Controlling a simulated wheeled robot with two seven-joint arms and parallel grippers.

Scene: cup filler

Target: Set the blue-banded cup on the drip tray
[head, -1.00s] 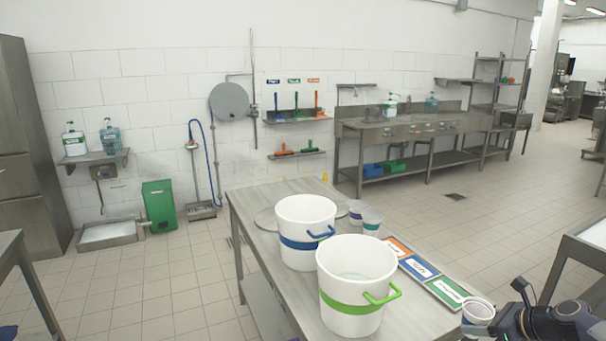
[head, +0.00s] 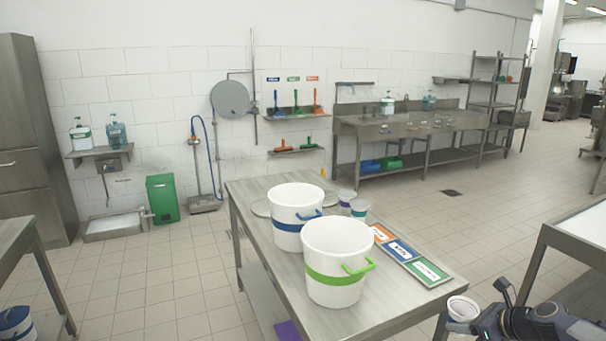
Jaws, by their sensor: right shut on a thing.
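My right gripper (head: 478,322) is at the bottom right, shut on a white cup (head: 463,308). The cup is roughly upright, off the table's right front corner. Its lower side and most of its band are hidden or too small to read, so I cannot confirm blue. I cannot make out a drip tray in this view. My left gripper is not in view.
A steel table (head: 400,308) carries a blue-banded bucket (head: 296,205), a green-banded bucket (head: 336,260) and a strip of orange, blue and green labels (head: 405,252). Another steel table (head: 570,245) stands at the right. Floor shows between the two tables.

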